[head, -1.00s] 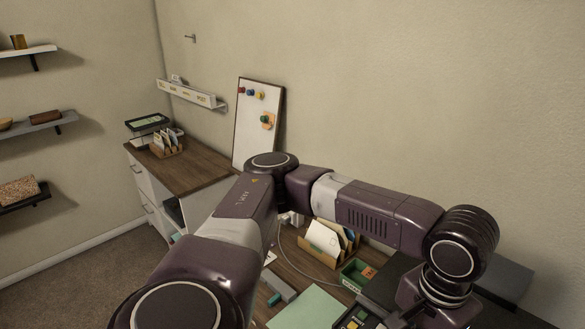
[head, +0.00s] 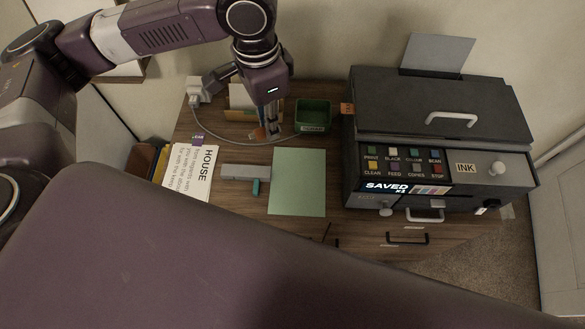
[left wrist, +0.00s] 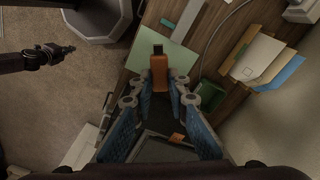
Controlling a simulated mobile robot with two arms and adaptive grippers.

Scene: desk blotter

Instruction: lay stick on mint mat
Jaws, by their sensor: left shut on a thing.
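The stick is an orange USB stick with a dark plug end (left wrist: 160,75), held between the fingertips of my left gripper (left wrist: 159,92) in the left wrist view. In the head view my left gripper (head: 271,128) points down over the back of the desk, left of the green tray; an orange bit of the stick (head: 258,133) shows beside its fingers. The mint mat (head: 298,185) lies flat and bare in front of the gripper; it also shows in the left wrist view (left wrist: 140,58). What looks like my right gripper (left wrist: 48,56) is at the left there, its jaws unclear.
An open green tray (head: 313,114) stands behind the mat. A dark printer (head: 440,110) stands to the right. A grey bar (head: 245,172), a small teal block (head: 256,188) and a HOUSE paper (head: 190,172) lie left of the mat. A cable curves behind.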

